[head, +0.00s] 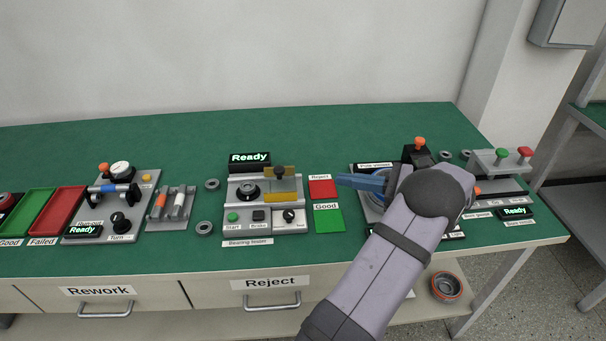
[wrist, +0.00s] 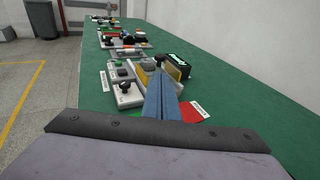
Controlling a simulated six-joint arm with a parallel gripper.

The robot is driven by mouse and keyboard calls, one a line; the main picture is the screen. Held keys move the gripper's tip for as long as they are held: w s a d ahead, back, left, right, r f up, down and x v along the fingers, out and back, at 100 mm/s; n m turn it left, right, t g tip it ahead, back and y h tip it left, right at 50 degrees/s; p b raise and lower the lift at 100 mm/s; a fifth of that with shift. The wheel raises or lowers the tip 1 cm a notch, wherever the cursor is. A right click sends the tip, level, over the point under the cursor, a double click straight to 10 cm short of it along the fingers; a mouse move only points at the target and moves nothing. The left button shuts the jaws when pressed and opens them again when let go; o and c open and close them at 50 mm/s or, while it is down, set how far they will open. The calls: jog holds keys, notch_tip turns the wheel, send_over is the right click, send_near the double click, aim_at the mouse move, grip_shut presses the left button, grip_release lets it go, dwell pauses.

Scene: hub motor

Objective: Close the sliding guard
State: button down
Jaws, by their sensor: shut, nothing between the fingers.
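My gripper (head: 340,180) has blue fingers, shut and empty, pointing left toward the guard. In the head view it is apart from the guard, to its right; the fingers also show in the wrist view (wrist: 160,78).
Red Reject (head: 322,188) and green Good (head: 328,220) pads lie between the station and my gripper. A lit Ready display (head: 249,158) stands behind the station. Loose rings (head: 204,228) lie to its left. Another station with an orange knob (head: 419,142) is behind my arm.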

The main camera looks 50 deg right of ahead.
aim_at(284, 171)
jog(key=p+x, duration=0.2)
jog(key=x, duration=1.2)
jog(key=shift+a+p, duration=0.1)
jog(key=shift+p, duration=0.25)
jog(key=shift+w, duration=0.1)
jog(key=w+a+p, duration=0.1)
jog(key=w+a, duration=0.5)
jog(key=a, duration=0.1)
jog(key=shift+w, duration=0.3)
jog(key=shift+r, duration=0.1)
jog(key=b+v, duration=0.1)
jog(key=v, duration=1.3)
jog(key=shift+d, duration=0.3)
jog(key=shift+s, duration=0.1)
